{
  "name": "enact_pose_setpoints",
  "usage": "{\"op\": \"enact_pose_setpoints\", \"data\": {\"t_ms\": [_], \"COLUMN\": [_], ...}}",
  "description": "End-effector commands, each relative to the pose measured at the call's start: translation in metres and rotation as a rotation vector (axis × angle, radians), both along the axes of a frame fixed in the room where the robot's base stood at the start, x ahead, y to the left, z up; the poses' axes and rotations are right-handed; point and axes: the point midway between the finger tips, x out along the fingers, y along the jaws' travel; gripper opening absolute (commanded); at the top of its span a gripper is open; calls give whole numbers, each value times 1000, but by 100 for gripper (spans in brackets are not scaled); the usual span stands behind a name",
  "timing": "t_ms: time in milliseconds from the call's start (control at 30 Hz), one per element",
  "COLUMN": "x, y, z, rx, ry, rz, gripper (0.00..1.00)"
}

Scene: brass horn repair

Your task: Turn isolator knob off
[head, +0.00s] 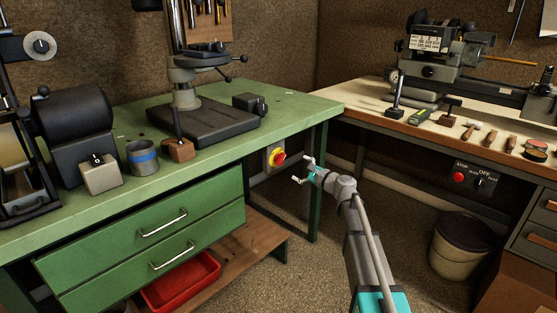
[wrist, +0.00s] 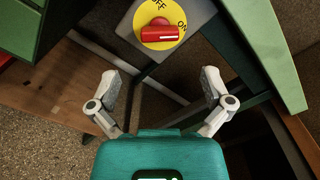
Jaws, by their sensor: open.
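The isolator knob (head: 279,158) is red on a yellow disc, on a grey box (head: 268,163) under the green bench. In the wrist view the red knob (wrist: 160,32) sits at top centre on its yellow disc (wrist: 148,12), with OFF at the top and ON at the upper right. The knob's bar lies across, and a small white mark at its right end is near ON. My gripper (head: 304,170) is to the right of the knob and apart from it. In the wrist view my gripper (wrist: 165,85) is open and empty, its fingers spread below the knob.
The green bench (head: 305,103) overhangs the knob, with drawers (head: 140,237) to its left and a green leg (head: 317,180) nearby. A second panel with a red button (head: 458,177) and OFF label is under the right bench.

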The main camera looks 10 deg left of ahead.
Motion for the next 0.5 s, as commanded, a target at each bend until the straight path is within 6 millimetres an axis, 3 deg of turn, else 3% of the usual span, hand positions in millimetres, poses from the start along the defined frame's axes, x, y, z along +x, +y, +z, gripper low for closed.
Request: {"op": "enact_pose_setpoints", "data": {"t_ms": [500], "x": [49], "y": [61], "z": [0], "rx": [0], "ry": [0], "rz": [0], "gripper": [100]}}
